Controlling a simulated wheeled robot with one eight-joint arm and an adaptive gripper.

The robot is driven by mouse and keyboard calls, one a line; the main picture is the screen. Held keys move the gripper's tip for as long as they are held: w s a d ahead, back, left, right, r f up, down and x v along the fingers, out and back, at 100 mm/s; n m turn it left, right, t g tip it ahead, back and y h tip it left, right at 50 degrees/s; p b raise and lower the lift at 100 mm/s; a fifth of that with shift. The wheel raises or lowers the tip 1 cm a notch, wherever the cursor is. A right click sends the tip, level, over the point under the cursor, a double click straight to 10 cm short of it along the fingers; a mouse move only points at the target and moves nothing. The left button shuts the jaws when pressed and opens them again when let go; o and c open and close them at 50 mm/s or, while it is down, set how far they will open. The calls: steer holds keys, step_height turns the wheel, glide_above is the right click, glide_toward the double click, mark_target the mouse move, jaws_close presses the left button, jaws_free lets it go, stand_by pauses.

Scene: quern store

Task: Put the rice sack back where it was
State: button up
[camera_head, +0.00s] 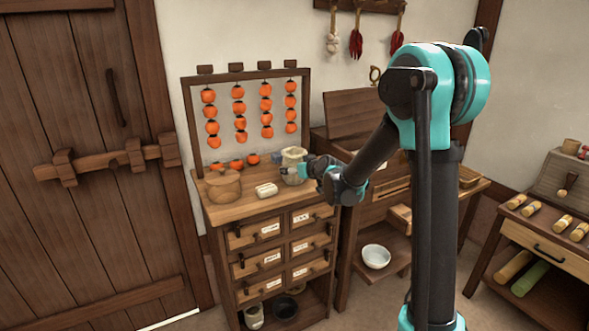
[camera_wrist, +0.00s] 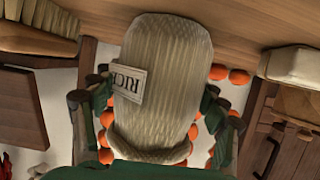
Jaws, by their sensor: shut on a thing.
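The rice sack (camera_wrist: 165,60) is a pale, ribbed sack with a small "RICE" label and a thick rolled end. It fills the middle of the wrist view. My gripper (camera_wrist: 158,118) is shut on it, with a finger at each side of the sack. In the head view the sack (camera_head: 293,157) is at the right end of the drawer cabinet's top (camera_head: 240,207), in my gripper (camera_head: 306,168). I cannot tell whether its base touches the wood.
A round wooden box (camera_head: 222,187) and a small white bundle (camera_head: 266,190) sit left of the sack on the cabinet. Persimmons (camera_head: 239,107) hang on a rack behind, with several lying below. A white bowl (camera_head: 376,256) stands on a lower shelf at right.

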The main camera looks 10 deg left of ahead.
steer(key=o, duration=1.2)
steer(key=shift+f, duration=0.1)
steer(key=shift+s+d, duration=0.1)
steer(key=shift+s, duration=0.05)
steer(key=v, duration=1.2)
steer(key=s+d+f+m+g+h, duration=0.3)
steer(key=s+d+f, duration=0.5)
steer(key=s+d, duration=0.3)
steer(key=s+d+f+m+g+h, duration=0.3)
steer(key=s+d+f, duration=0.6)
steer(key=s, duration=0.8)
steer(key=d+g+h, duration=0.1)
steer(key=d, duration=0.1)
steer(key=shift+s+d+f+m+h, duration=0.25)
steer(key=shift+s+d+m+h, duration=0.05)
steer(key=shift+s+d+m, duration=0.1)
